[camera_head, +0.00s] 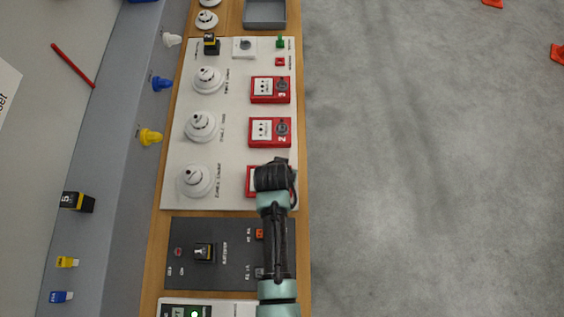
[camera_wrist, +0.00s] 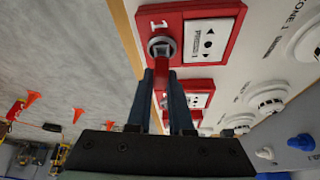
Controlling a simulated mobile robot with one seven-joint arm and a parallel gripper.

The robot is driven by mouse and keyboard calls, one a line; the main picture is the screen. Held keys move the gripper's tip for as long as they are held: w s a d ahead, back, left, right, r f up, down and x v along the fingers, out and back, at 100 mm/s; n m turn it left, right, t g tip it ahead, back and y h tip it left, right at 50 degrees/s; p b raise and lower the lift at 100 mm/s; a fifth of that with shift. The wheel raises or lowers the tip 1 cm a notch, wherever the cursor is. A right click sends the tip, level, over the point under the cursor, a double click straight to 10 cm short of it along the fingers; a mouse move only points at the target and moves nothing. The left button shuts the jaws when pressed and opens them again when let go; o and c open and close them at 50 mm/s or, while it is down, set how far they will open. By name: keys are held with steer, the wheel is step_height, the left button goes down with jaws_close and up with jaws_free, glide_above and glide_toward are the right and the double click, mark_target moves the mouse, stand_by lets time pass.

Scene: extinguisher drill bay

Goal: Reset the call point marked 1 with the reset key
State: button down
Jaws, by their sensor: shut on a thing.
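The call point marked 1 (camera_wrist: 204,32) is a red box with a white face at the top of the wrist view. Its round grey lock (camera_wrist: 161,47) is beside the numeral. In the head view this call point (camera_head: 250,181) is partly covered by my arm. My gripper (camera_wrist: 164,82) is shut on a red piece, seemingly the reset key (camera_wrist: 161,72). The key's far end overlaps the lower part of the lock in the wrist view. I cannot tell whether it is inside the lock or just in front of it.
The call point marked 2 (camera_head: 270,132) and another red call point (camera_head: 270,90) line up on the white board (camera_head: 235,160). White detectors (camera_head: 196,180) stand left of them. A dark panel (camera_head: 215,275) is nearer. Grey floor on the right is open, with orange cones far off.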

steer(key=shift+r+p, duration=1.25)
steer(key=shift+r, duration=0.2)
